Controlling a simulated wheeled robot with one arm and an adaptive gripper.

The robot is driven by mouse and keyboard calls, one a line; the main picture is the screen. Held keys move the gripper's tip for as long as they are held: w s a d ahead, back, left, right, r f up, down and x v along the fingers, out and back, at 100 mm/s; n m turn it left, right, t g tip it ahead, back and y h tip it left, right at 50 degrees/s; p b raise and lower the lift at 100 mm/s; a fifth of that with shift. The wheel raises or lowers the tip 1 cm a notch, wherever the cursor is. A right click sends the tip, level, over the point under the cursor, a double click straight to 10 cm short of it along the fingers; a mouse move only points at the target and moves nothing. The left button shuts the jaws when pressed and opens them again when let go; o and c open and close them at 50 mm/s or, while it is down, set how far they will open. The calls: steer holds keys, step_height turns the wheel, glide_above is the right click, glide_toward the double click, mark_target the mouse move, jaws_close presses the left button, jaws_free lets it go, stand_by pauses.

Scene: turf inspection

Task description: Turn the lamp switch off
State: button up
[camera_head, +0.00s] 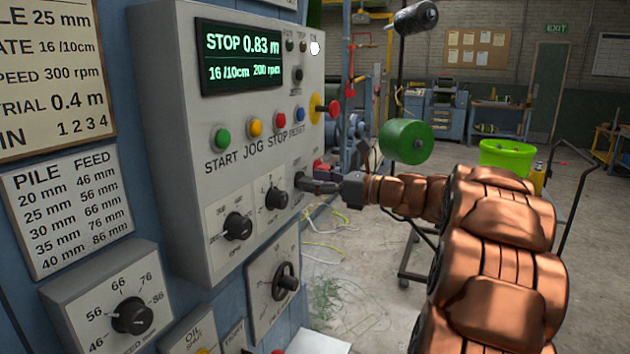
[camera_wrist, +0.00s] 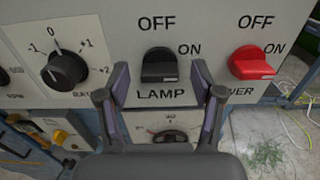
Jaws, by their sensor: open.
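The lamp switch (camera_wrist: 160,66) is a black knob above the word LAMP in the wrist view, with OFF printed above it and ON at its upper right. Its exact setting is hard to tell; its broad face lies crosswise. My gripper (camera_wrist: 160,72) is open, with one finger to the left and one to the right of the knob. Gaps show between the fingers and the knob.
A red power switch (camera_wrist: 252,62) sits close right of the lamp switch. A black dial (camera_wrist: 65,70) is to the left, and another dial (camera_wrist: 170,136) is below. A red emergency knob (camera_head: 332,108) sticks out above my gripper. The panel's display (camera_head: 242,57) reads STOP.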

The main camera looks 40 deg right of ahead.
steer(key=c, duration=1.1)
steer(key=shift+c, duration=0.2)
steer(key=shift+a+n, duration=0.1)
steer(key=shift+n, duration=0.3)
steer(key=shift+s+a+f+n+b, duration=0.1)
steer(key=shift+f+n+b, duration=0.05)
steer(key=shift+n+b, duration=2.5)
steer(key=shift+w+f+n+b, duration=0.1)
steer(key=shift+n+b, duration=2.05)
steer(key=shift+n, duration=0.85)
steer(key=shift+s+a+f+n+b, duration=0.1)
steer(key=shift+f+n+b, duration=0.05)
steer(key=shift+n+b, duration=2.5)
steer(key=shift+d+r+n, duration=0.1)
steer(key=shift+n, duration=0.3)
